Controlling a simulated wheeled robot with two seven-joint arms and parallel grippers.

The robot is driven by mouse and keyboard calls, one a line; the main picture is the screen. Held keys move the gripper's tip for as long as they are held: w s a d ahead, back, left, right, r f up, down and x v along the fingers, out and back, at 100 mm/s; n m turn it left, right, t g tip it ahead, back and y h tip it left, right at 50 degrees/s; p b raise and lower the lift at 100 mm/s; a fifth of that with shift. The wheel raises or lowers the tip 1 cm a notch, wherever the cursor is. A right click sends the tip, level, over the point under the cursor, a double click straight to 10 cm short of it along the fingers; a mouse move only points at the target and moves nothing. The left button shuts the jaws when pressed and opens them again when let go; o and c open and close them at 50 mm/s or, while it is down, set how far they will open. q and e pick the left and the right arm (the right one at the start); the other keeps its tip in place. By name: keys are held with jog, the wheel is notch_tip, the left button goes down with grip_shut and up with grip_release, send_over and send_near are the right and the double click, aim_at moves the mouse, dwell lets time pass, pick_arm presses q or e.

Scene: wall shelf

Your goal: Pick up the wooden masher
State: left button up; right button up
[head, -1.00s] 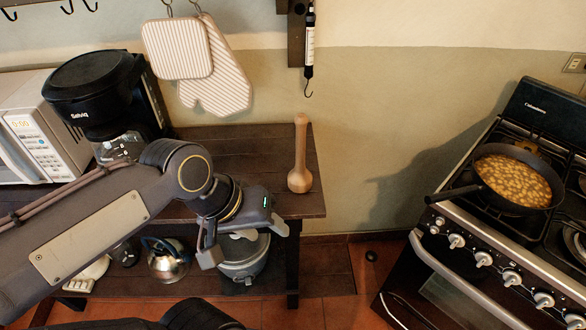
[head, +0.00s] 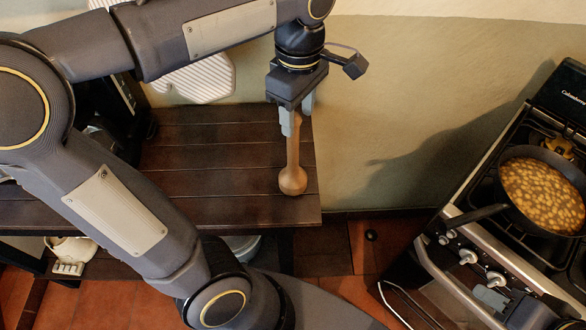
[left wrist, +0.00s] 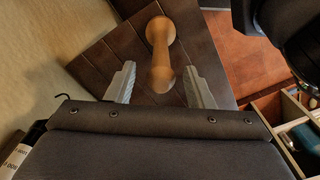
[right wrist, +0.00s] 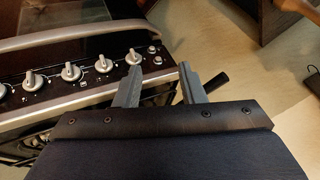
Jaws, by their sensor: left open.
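The wooden masher (head: 293,165) stands upright near the right end of the dark wooden shelf top (head: 215,160). My left gripper (head: 294,118) points down over the masher's upper end. In the left wrist view the masher (left wrist: 161,50) lies between the two fingers of my left gripper (left wrist: 160,85), which are apart with a gap on each side. My right gripper (right wrist: 157,82) is open and empty in the right wrist view, near the stove front.
A stove (head: 470,235) stands at the right with a pan of beans (head: 543,195) on a burner, its handle pointing left. The shelf top left of the masher is clear.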

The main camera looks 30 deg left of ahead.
pick_arm(q)
send_over(293, 155)
jog(key=w, duration=0.1)
notch_tip(293, 155, down, 5)
jog(key=shift+a+f, duration=0.2)
jog(key=shift+a, duration=0.15)
jog(key=shift+c, duration=0.3)
grip_shut()
